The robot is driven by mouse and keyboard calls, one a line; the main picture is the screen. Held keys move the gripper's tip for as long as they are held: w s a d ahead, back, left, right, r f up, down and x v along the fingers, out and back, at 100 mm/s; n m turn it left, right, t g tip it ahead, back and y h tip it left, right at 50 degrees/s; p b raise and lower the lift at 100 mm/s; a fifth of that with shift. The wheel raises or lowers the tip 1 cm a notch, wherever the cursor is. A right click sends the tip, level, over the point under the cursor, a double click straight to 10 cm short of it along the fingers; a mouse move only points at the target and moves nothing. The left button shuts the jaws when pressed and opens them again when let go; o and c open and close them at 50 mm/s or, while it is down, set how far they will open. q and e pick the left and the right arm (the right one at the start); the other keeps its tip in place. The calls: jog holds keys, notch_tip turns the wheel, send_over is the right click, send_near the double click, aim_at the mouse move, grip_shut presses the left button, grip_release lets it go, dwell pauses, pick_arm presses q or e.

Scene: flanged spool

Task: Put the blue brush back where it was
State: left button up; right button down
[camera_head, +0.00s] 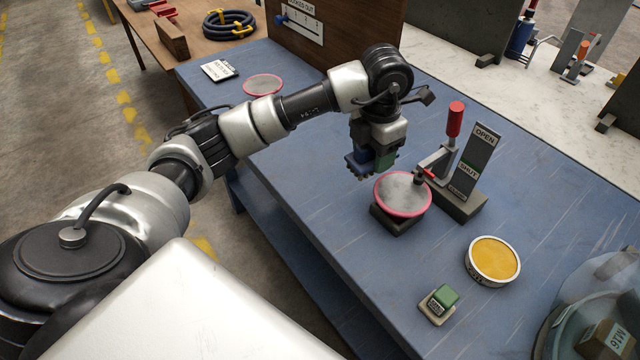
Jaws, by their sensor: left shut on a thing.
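My left gripper (374,165) is shut, pointing down above the blue bench (330,245), just behind and left of a pink-rimmed grey disc (403,193). A dark blue piece (359,160) with dark tips along its lower edge, apparently the blue brush, is in its jaws. A green piece (386,160) shows beside it; I cannot tell whether it belongs to the brush or the gripper. The held piece appears clear of the bench. My right gripper is not in view.
A red-handled clamp (455,120) with an OPEN/SHUT sign (478,155) stands beside the disc. A yellow-topped tin (493,260), a green-topped block (440,301) and a clear dome (600,305) are nearer. Another pink-rimmed disc (263,84) and a card (219,70) lie at back left.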

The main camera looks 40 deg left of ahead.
pick_arm(q)
jog(key=shift+a+f+n, duration=0.15)
jog(key=shift+n, duration=0.25)
jog(key=shift+a+f, duration=0.15)
jog(key=shift+a, duration=0.1)
jog(key=p, duration=0.2)
send_over(320, 179)
notch_tip(320, 179, down, 7)
jog(key=shift+s+r, duration=0.1)
jog(key=shift+r, duration=0.05)
notch_tip(320, 179, down, 4)
jog(key=shift+r+p, duration=0.15)
jog(key=shift+p, duration=0.45)
jog(key=shift+f, duration=0.3)
jog(key=o, duration=0.9)
jog(key=shift+r, duration=0.1)
